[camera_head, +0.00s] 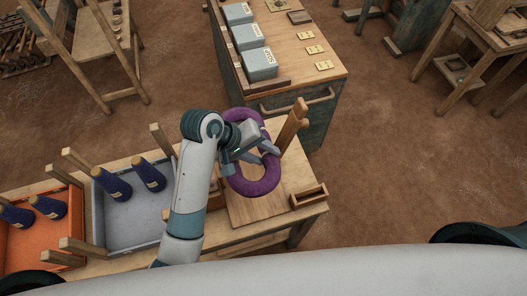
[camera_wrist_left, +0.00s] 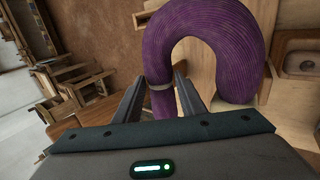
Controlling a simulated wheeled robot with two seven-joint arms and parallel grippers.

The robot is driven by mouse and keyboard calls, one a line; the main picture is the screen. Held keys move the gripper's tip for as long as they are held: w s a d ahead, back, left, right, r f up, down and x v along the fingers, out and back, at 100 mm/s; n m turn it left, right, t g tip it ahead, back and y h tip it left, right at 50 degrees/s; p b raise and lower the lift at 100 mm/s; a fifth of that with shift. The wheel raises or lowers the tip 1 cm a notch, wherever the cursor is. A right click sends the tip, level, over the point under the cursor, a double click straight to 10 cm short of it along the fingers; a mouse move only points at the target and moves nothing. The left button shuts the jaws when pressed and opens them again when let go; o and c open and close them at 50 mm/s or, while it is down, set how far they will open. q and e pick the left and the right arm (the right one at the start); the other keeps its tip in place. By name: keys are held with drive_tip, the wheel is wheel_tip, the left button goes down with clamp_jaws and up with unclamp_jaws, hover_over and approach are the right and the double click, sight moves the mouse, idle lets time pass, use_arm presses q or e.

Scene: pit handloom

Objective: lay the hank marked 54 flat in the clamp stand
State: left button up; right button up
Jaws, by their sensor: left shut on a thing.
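A purple hank (camera_head: 258,187), a thick closed loop, is in my left gripper (camera_head: 262,153) above the near bench. In the left wrist view the hank (camera_wrist_left: 215,20) shows its ribbed yarn and a pale tie band between the fingers of my left gripper (camera_wrist_left: 160,88). The gripper is shut on the hank at that band. No number is readable on it. Below the hank is a pale wooden board (camera_head: 240,211) with a wooden upright (camera_head: 290,128) at its right, seemingly the clamp stand. The hank hides part of the board, so contact cannot be told. My right gripper is not in view.
A grey tray (camera_head: 124,231) and an orange tray (camera_head: 22,243) with blue cones stand on the bench at left. A small wooden box (camera_head: 309,196) is at its right end. A cabinet (camera_head: 300,75) with grey boxes and yellow tags stands behind.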

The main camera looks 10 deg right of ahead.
use_arm(q)
drive_tip(key=shift+f, duration=0.15)
drive_tip(key=shift+f+b, duration=1.65)
drive_tip(key=shift+f, duration=5.85)
drive_tip(key=o, duration=1.2)
drive_tip(key=shift+o, duration=0.2)
drive_tip(key=shift+f, duration=0.1)
